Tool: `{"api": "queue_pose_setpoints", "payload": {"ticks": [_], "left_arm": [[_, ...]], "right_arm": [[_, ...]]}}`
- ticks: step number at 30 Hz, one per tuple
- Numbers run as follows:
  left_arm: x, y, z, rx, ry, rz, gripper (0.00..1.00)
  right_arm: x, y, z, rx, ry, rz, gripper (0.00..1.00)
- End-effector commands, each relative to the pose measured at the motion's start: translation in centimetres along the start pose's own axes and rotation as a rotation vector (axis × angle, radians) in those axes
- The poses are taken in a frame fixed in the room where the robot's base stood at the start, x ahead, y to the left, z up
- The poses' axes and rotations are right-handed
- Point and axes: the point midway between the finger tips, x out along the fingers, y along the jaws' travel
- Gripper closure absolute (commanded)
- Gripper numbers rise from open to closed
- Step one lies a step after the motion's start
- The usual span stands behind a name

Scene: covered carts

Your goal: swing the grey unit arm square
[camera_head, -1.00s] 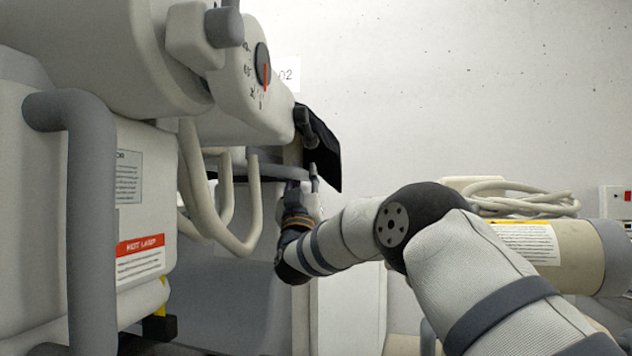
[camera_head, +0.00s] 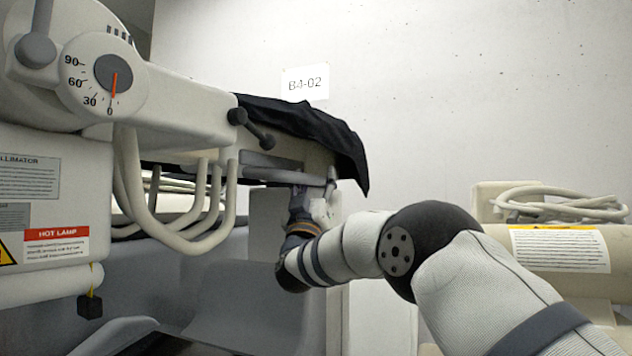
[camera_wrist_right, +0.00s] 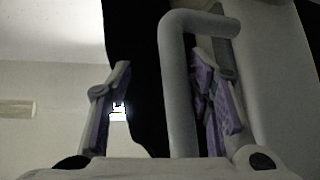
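The grey unit arm (camera_head: 180,100) reaches in from the left, roughly level, with a black cover (camera_head: 300,125) draped over its far end. Its round dial (camera_head: 113,73) has a red pointer at about 0. A grey handle bar (camera_head: 285,176) runs along the covered end. My right gripper (camera_head: 318,190) is at this bar, partly hidden by its own wrist. In the right wrist view the bar (camera_wrist_right: 178,90) stands between the two open fingers (camera_wrist_right: 160,100), close to the right-hand one, with a clear gap to the left-hand one. My left gripper is not in view.
Thick looped cables (camera_head: 165,225) hang below the arm. A labelled lamp housing (camera_head: 50,215) is at the left. A beige cart body (camera_head: 560,262) with a coiled cable (camera_head: 555,203) stands at right. A wall sign (camera_head: 305,82) hangs behind; the upper right is bare wall.

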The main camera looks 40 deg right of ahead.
Motion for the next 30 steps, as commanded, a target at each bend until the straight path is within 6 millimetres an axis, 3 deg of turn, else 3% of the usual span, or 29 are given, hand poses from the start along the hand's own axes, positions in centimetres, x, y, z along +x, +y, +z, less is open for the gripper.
{"api": "queue_pose_setpoints", "payload": {"ticks": [16, 27, 30], "left_arm": [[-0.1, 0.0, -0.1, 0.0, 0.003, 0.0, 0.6], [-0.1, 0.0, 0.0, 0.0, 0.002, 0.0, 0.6], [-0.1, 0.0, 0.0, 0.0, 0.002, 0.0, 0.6]], "right_arm": [[-0.2, 0.8, 0.0, 0.002, -0.002, 0.019, 0.6], [-9.4, 0.1, 0.0, -0.002, -0.002, 0.006, 0.6], [-11.0, 0.0, 0.0, -0.003, -0.002, 0.006, 0.6]]}}
